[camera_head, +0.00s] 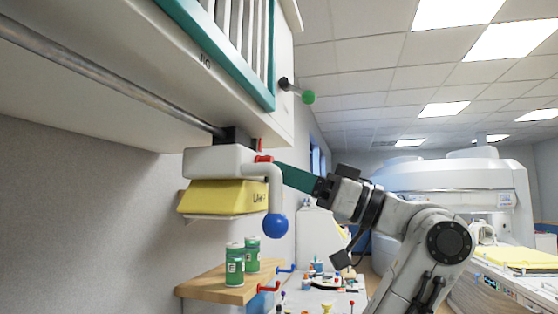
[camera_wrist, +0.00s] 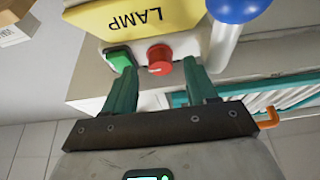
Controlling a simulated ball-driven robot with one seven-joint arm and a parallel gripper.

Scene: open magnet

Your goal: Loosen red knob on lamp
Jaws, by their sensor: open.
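The lamp has a white housing (camera_head: 215,160) and a yellow shade (camera_head: 222,198); in the wrist view its yellow part (camera_wrist: 135,16) reads LAMP upside down. The red knob (camera_wrist: 160,58) is on the white face beside a green switch (camera_wrist: 119,58). In the head view a red part (camera_head: 264,158), likely this knob, shows at the housing's right end, partly hidden. My gripper (camera_wrist: 160,66) has teal fingers, open and apart on either side of the knob in the picture. I see no contact with the knob; the depth gap is unclear. The gripper (camera_head: 279,170) also shows in the head view.
A white bent handle with a blue ball (camera_head: 275,225) hangs close to the gripper. A wooden shelf (camera_head: 232,282) with green cans (camera_head: 235,265) is below. Free room lies to the right.

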